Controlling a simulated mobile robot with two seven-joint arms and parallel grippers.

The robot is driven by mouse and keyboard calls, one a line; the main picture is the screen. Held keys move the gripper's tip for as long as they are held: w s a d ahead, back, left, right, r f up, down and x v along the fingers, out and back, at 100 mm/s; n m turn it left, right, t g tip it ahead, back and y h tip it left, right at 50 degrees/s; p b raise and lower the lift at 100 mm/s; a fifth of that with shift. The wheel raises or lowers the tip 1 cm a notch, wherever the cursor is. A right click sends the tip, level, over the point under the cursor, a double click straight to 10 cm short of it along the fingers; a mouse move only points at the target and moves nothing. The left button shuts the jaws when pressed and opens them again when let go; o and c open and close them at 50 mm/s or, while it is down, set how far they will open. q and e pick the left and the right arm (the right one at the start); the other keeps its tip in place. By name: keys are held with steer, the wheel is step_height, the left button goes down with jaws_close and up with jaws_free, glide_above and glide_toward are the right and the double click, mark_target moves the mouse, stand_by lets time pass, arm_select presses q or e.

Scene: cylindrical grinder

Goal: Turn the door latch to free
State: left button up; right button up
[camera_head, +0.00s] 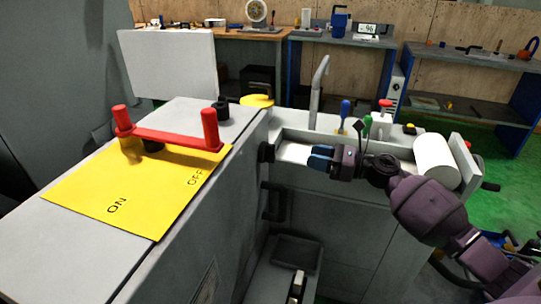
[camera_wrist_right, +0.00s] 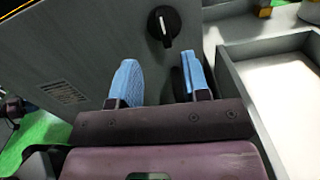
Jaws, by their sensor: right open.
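The door latch looks to be the round black knob (camera_wrist_right: 163,25) with a white pointer line, on the grey cabinet face in the right wrist view. Its line runs nearly upright in that picture, slightly tilted. In the head view the knob (camera_head: 265,152) shows edge-on at the cabinet's right side. My right gripper (camera_head: 321,157) is open and empty, its blue fingers pointing at the cabinet face. In the wrist view the gripper (camera_wrist_right: 154,80) has the knob ahead of its fingertips, apart from them. My left gripper is not in view.
A yellow ON/OFF plate (camera_head: 130,200) with a red handle (camera_head: 168,138) lies on the cabinet top. A black pull handle (camera_head: 273,202) sits below the knob.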

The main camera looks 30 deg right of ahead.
mark_target(268, 153)
steer(key=w+a+n, duration=0.1)
steer(key=w+a, duration=0.6)
steer(key=w, duration=0.1)
steer(key=shift+w+g, duration=0.25)
steer(key=shift+g, duration=0.05)
steer(key=shift+r, duration=0.1)
jaws_close()
